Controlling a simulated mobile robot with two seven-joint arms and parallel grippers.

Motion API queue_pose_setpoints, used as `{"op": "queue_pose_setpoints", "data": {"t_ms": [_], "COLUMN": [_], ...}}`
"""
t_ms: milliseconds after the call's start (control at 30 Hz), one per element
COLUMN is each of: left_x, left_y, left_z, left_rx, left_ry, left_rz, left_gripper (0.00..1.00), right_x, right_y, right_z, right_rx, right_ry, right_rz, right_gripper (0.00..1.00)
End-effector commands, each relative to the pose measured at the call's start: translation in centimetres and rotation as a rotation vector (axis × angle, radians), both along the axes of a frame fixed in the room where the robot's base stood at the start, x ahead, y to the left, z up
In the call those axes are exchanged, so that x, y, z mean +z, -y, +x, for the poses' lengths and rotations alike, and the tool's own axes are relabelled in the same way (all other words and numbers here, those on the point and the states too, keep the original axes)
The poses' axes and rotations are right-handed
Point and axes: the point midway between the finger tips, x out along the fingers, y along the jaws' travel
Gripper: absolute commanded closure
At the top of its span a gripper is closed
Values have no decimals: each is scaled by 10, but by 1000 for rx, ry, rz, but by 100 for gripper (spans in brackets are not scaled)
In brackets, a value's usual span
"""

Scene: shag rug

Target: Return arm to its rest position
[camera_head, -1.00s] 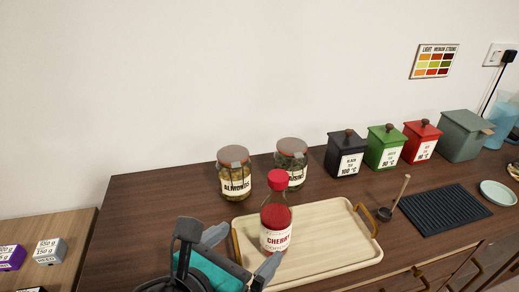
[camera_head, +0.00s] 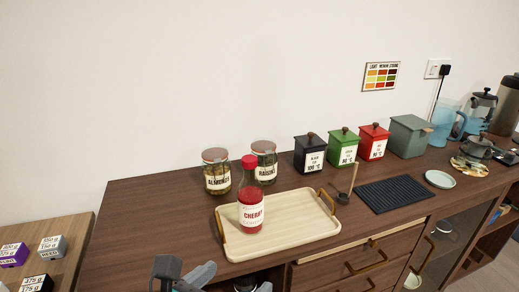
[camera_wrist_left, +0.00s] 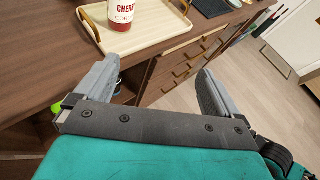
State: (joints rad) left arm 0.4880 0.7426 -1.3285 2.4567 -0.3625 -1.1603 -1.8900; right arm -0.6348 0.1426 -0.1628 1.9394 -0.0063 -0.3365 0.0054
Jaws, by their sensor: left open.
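My left gripper (camera_head: 185,275) is at the bottom of the head view, in front of the dark wooden counter and below the tray. Its fingers are spread and empty in the left wrist view (camera_wrist_left: 155,85). A cherry bottle (camera_head: 250,205) with a red cap stands upright on the left part of the light wooden tray (camera_head: 300,208). The bottle's lower part also shows in the left wrist view (camera_wrist_left: 121,13), beyond the fingers and apart from them. My right gripper is in neither view.
Almonds (camera_head: 216,172) and raisins (camera_head: 264,161) jars stand behind the tray. Black (camera_head: 310,152), green (camera_head: 343,147) and red (camera_head: 373,142) tea boxes line the wall. A black ribbed mat (camera_head: 393,194) lies to the right. Drawers (camera_head: 350,267) front the counter.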

Motion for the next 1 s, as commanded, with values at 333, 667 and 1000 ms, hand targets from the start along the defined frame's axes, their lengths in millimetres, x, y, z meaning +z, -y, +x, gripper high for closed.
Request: {"op": "queue_pose_setpoints", "data": {"t_ms": [333, 667, 1000], "left_x": [-40, -146, -225], "left_y": [24, -47, -130], "left_z": [20, 22, -32], "left_rx": [345, 1052, 1497], "left_ry": [-504, -988, -967], "left_rz": [-825, -1913, -2557], "left_gripper": [3, 3, 3], "right_x": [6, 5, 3], "right_y": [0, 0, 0], "right_z": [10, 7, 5], "right_rx": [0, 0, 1], "right_ry": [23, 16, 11], "right_rz": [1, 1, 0], "right_gripper": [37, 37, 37]}}
